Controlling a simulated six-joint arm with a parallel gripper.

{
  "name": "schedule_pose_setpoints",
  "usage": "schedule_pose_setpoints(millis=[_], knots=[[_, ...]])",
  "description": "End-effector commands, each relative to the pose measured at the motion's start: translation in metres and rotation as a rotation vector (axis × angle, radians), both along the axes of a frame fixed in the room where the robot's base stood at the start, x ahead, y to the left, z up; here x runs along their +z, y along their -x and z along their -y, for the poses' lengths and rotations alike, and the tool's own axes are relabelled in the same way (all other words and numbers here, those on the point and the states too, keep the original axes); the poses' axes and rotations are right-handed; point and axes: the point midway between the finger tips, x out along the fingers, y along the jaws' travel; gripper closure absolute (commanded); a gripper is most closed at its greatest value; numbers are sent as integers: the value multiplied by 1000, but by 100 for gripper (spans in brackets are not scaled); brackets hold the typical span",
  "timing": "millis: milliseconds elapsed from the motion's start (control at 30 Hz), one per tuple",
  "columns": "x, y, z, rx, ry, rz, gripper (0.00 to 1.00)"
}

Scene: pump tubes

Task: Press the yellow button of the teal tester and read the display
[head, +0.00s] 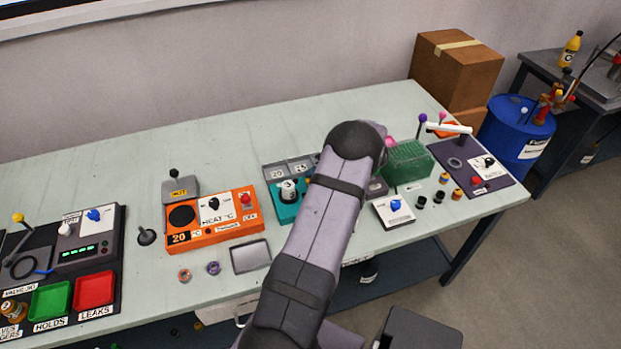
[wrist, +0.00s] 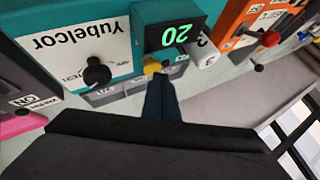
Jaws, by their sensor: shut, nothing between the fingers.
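The teal tester (wrist: 122,14) fills the top of the wrist view, upside down, with a white label and a black knob (wrist: 97,73). Its dark display (wrist: 178,35) is lit with green digits, a 2 and a 0, seen upside down. The yellow button (wrist: 152,66) lies just below the display. My gripper (wrist: 158,78) is shut and empty, its tips at the button's edge in the picture; I cannot tell whether they touch it. In the head view only the tester's left part (head: 287,214) shows; my arm hides the rest and the gripper.
A white numbered cylinder (wrist: 208,52) is close beside the display. The orange heater (head: 212,218) stands left of the tester. A grey numbered tray (head: 290,170) lies behind it. A green rack (head: 407,162) and a white blue-knobbed box (head: 394,211) stand to the right.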

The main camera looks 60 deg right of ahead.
Motion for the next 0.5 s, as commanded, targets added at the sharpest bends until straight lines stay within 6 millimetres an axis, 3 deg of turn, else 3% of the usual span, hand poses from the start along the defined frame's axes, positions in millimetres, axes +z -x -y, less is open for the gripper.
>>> schedule_pose_setpoints(millis=[267,500], knots=[[6,0,1,0,2,1,100],[25,0,1,0,3,1,100]])
